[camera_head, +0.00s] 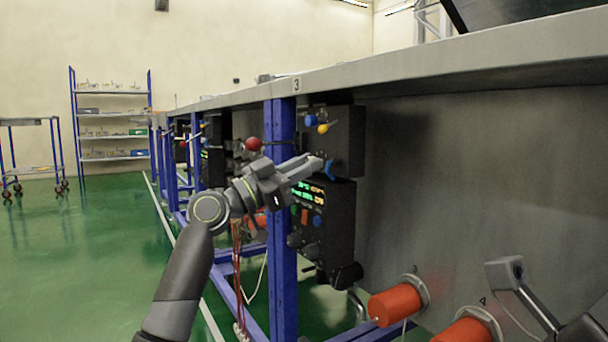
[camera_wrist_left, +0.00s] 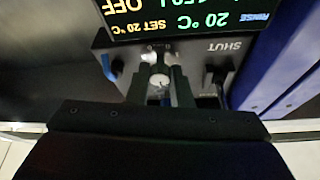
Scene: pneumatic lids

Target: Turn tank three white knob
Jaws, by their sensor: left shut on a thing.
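My left gripper (camera_head: 312,166) reaches in from the left to the black control box (camera_head: 345,140) under the bench edge marked 3 (camera_head: 297,84). Its jaws are shut on a small white knob (camera_wrist_left: 160,81), which shows between the dark fingers in the left wrist view. In the head view the gripper hides the knob. A lit display (camera_head: 310,192) sits just below the gripper; in the wrist view it appears upside down and reads 20 °C and OFF. What looks like my right gripper (camera_head: 505,272) is at the lower right, apart from the box; its jaws cannot be made out.
A blue post (camera_head: 283,230) stands close beside the left gripper. Blue (camera_head: 311,120) and yellow (camera_head: 323,128) knobs and a red ball knob (camera_head: 253,144) are near it. Red cylinders (camera_head: 396,304) stick out at lower right.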

